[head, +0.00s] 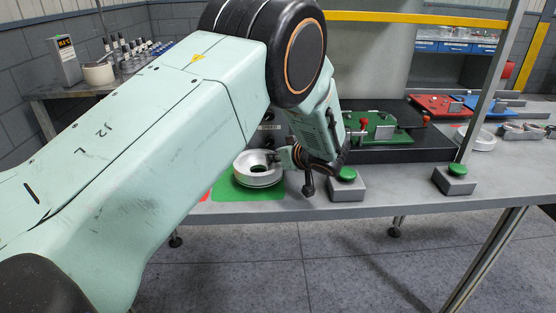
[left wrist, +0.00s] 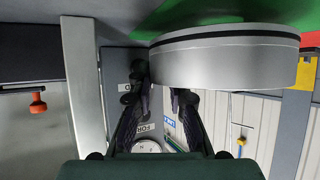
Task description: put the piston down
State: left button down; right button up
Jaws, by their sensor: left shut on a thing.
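The piston (head: 258,179) is a silver, ring-like part with a dark opening on top, upright at the green mat (head: 229,188) on the bench. My left gripper (head: 284,158) is shut on its right side in the head view. In the left wrist view the scene is upside down; the piston (left wrist: 236,66) shows large, with a dark groove near the green mat (left wrist: 205,12). My left fingers (left wrist: 161,92) are at its edge, with the grip partly hidden. I cannot tell whether the piston touches the mat. My right gripper is not in view.
Grey boxes with green buttons stand at the bench front, one (head: 347,185) close right of my gripper and another (head: 455,180) farther right. A black fixture with a green plate (head: 372,129) lies behind. Red (head: 440,106) and blue plates lie farther back. A grey post rises at right.

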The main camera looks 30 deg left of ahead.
pick_arm(q)
jog(key=shift+w+f, duration=0.1)
jog(key=shift+f, duration=0.45)
jog(key=shift+w+d+f, duration=0.15)
jog(key=shift+w, duration=0.05)
jog(key=shift+s+f+b, duration=0.1)
jog(key=shift+f+b, duration=0.05)
jog(key=shift+b, duration=0.15)
jog(key=c, duration=1.3)
grip_release()
